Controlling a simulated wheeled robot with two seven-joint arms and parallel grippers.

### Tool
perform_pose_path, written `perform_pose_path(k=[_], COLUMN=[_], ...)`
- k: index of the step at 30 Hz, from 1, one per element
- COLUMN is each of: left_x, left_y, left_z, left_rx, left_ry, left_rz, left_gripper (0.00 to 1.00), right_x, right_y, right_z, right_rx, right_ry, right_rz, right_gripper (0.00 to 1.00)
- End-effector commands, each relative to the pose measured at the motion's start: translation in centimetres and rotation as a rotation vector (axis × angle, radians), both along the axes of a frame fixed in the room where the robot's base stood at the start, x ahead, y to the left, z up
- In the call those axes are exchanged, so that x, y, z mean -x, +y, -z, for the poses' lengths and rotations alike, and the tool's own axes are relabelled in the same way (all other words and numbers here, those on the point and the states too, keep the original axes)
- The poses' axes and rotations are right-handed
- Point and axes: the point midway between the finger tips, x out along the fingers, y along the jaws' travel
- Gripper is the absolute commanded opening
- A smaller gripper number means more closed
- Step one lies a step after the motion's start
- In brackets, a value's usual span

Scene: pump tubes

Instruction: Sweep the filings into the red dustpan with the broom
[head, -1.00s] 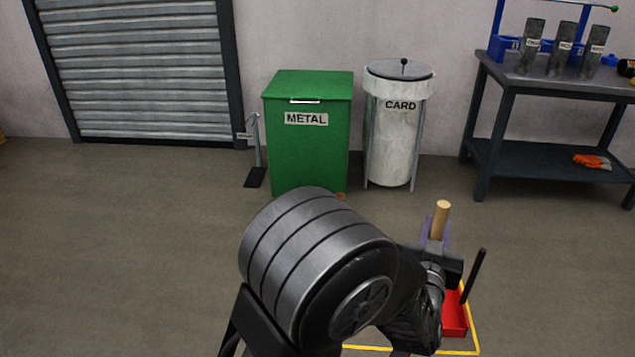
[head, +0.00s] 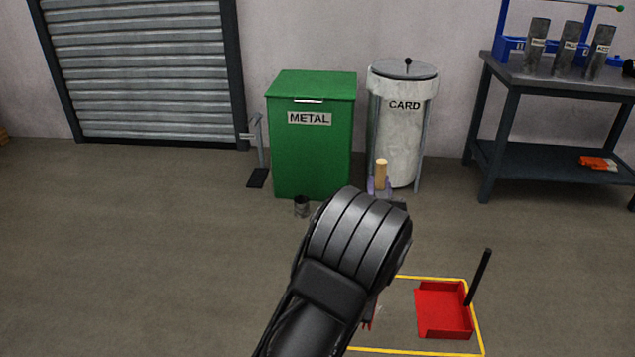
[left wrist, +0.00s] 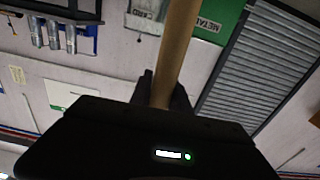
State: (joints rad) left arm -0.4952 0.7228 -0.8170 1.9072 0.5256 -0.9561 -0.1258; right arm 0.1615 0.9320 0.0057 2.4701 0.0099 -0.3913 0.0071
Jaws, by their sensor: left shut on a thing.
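The red dustpan (head: 443,309) lies on the floor inside a yellow outline, its black handle (head: 478,278) standing up at its right side. My left gripper (head: 381,186) is shut on the wooden broom handle (head: 381,171), whose top sticks up above the fingers. The handle also shows in the left wrist view (left wrist: 176,45), running up from between the dark fingers (left wrist: 162,92). My own arm hides most of the broom; a small bit of red shows beside the arm, left of the dustpan. I cannot make out any filings. My right gripper is not in view.
A green METAL bin (head: 311,150) and a white CARD bin (head: 402,120) stand against the wall. A small dark can (head: 301,206) is on the floor before the green bin. A workbench (head: 550,85) stands at right. The floor at left is clear.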

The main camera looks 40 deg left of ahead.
Motion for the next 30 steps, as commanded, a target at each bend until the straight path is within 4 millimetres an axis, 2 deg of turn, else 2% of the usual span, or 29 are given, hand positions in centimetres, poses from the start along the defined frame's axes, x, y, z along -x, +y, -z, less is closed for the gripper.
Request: perform_pose_path(k=[1,6,12,15,21,30], left_x=[-0.4,-1.2,-1.1,-0.9,-0.6,-0.6], left_y=[2.6,9.4,15.5,17.7,20.1,20.5], left_z=[0.9,2.9,5.0,5.8,6.6,6.7], left_rx=[-0.005,-0.009,-0.013,-0.016,-0.016,-0.016], left_ry=[-0.001,0.004,0.014,0.019,0.023,0.023], left_rz=[-0.030,-0.096,-0.152,-0.171,-0.192,-0.195], left_gripper=[0.00,0.00,0.00,0.00,0.00,0.00], right_x=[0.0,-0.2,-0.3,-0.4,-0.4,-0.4], right_y=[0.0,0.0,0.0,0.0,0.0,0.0], right_z=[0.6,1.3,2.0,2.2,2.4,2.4], right_rx=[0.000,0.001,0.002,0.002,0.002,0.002], right_ry=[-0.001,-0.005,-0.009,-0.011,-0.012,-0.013], right_rz=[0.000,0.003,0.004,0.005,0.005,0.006], right_gripper=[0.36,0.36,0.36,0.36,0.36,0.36])
